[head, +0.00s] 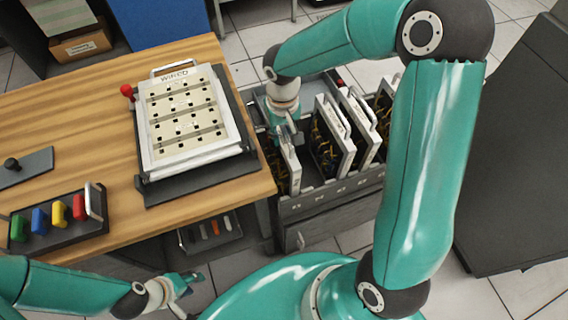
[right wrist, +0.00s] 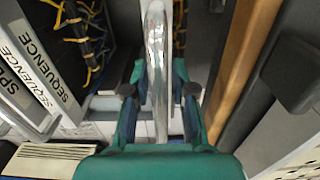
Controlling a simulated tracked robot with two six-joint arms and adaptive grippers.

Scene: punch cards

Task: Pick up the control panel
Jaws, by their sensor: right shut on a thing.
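Several control panels with white frames and dark wiring stand upright in an open grey drawer. My right gripper (head: 289,136) is shut on the handle (right wrist: 157,70) of the leftmost panel (head: 290,168), which sits in the drawer beside the desk. In the right wrist view the metal handle runs between the two teal fingers (right wrist: 160,98). The lower part of this panel is hidden by the drawer front. Another panel (head: 334,130) stands to its right. A panel marked WIRED (head: 187,120) lies on a dark stand on the desk. My left gripper (head: 187,291) is low at the front, apart from everything, and looks open.
The wooden desk (head: 60,110) fills the left, with a rack of coloured handles (head: 58,222) and a red-knobbed lever (head: 127,92). The drawer walls (head: 325,205) enclose the panels closely. A large dark cabinet (head: 520,150) stands at the right. Tiled floor shows between.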

